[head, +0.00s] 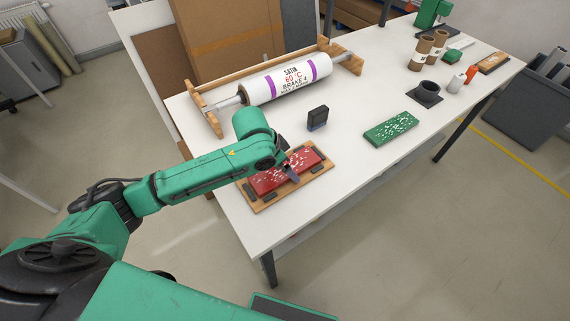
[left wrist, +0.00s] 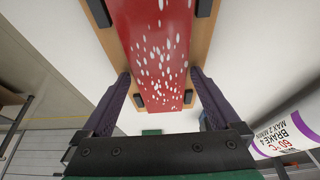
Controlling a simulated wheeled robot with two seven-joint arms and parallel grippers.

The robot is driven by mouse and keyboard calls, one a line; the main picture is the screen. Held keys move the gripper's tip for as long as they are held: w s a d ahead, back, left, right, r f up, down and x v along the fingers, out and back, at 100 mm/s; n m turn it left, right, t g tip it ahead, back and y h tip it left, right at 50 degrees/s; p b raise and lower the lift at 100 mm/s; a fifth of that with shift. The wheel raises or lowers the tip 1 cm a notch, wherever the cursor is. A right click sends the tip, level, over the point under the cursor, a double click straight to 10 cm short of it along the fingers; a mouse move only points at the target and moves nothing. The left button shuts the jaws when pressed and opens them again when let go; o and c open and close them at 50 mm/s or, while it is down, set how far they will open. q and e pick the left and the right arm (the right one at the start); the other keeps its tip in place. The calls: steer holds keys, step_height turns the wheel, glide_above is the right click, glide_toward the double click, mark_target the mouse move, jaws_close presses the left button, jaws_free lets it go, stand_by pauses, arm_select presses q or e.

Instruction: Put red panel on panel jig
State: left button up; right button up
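The red panel (head: 272,181) with white flecks lies flat on the wooden panel jig (head: 266,204), between the jig's black blocks, near the table's front edge. In the left wrist view the panel (left wrist: 160,50) runs away from me, with the jig's wood (left wrist: 118,50) showing along both sides. My left gripper (head: 290,172) is low over the panel. Its fingers (left wrist: 160,73) are apart, with one tip close to each long side of the panel. Whether the tips press on the edges cannot be told. My right gripper is not in view.
A labelled white roll (head: 287,79) on a wooden stand lies behind the jig. A small black block (head: 317,116) and a green flecked panel (head: 390,129) are farther right.

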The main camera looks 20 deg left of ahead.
arm_select(q)
steer(key=shift+r, duration=0.1)
steer(key=v, duration=1.2)
steer(key=shift+w+d, duration=0.1)
